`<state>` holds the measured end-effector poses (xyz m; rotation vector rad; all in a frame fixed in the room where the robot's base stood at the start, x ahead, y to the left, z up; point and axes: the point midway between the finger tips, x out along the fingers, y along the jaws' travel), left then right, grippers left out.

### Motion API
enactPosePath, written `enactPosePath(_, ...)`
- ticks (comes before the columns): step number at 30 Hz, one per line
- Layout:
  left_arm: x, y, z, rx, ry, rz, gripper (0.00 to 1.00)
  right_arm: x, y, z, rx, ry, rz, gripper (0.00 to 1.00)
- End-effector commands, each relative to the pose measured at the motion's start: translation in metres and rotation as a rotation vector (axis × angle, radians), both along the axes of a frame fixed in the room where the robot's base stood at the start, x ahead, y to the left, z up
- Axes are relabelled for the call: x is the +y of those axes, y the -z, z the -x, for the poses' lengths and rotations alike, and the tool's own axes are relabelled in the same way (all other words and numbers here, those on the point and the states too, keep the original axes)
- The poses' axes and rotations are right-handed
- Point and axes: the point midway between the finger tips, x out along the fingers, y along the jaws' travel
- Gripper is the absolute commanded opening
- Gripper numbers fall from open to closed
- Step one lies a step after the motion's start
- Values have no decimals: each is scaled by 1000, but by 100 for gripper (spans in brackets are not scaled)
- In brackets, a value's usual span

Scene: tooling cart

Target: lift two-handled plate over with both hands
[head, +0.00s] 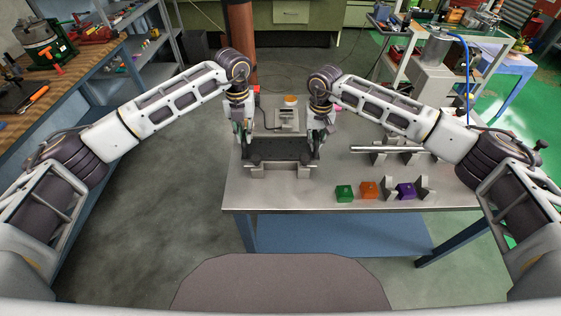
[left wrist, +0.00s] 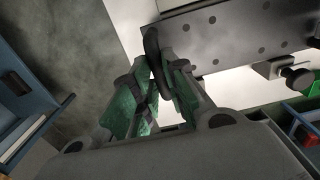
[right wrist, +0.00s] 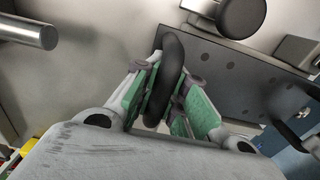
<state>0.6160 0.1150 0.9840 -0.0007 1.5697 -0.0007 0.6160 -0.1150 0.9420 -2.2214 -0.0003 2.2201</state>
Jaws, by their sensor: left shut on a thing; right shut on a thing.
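The two-handled plate (head: 281,150) is a dark slab with several holes, lying level near the left end of the metal table, at or just above pale grey blocks (head: 257,171). I cannot tell whether it touches them. My left gripper (head: 244,142) is shut on its left handle, a dark loop (left wrist: 155,55) between green-padded fingers. My right gripper (head: 318,142) is shut on the right handle, a dark loop (right wrist: 166,80). The plate's holed face also shows in the left wrist view (left wrist: 235,38) and the right wrist view (right wrist: 240,85).
A grey device (head: 287,117) stands behind the plate.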

Motion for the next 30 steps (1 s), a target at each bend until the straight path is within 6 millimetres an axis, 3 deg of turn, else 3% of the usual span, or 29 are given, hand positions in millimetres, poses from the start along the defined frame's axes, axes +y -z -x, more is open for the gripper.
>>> enactPosePath(11, -1, 2, 1, 2, 1, 1, 0, 2, -1, 1, 1, -3, -2, 0)
enactPosePath(12, -1, 2, 1, 2, 1, 1, 18, 2, -1, 1, 1, -3, -2, 0)
enactPosePath(17, -1, 2, 1, 2, 1, 0, 38, 1, -1, 1, 1, -3, -2, 0)
enactPosePath(23, 0, 1, 0, 1, 0, 0, 39, 1, -1, 0, 0, -3, -2, 0)
enactPosePath(24, 1, 5, 2, 7, 0, -6, 39, 1, -1, 0, 0, -3, -2, 11)
enactPosePath(30, 1, 3, 1, 4, 0, -4, 39, 1, 0, 0, 1, -2, -1, 36)
